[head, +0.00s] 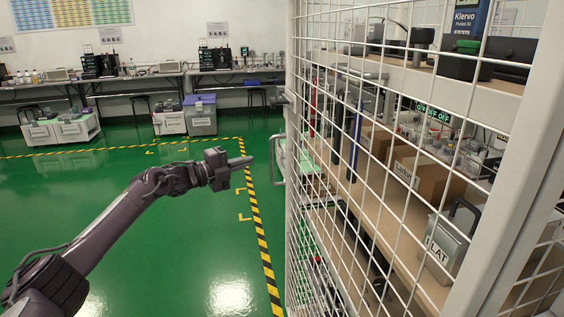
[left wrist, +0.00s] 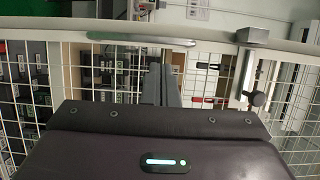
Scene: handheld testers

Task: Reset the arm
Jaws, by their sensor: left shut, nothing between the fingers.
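My left arm comes in from the left in the head view, stretched out over the green floor. Its gripper (head: 240,162) is shut and empty and points right toward the door handle (head: 278,160) of a white mesh cage. A gap seems to show between the fingertips and the handle. In the left wrist view the shut fingers (left wrist: 161,84) point at the mesh, with the curved handle (left wrist: 140,41) just beyond them and a latch (left wrist: 248,65) to the right. My right gripper is in neither view.
The white mesh door (head: 340,150) stands close on the right. Behind it are shelves with cardboard boxes (head: 415,170) and a grey case (head: 445,243). Open green floor (head: 160,225) lies left, with a black-yellow stripe (head: 262,240). Benches (head: 120,78) line the far wall.

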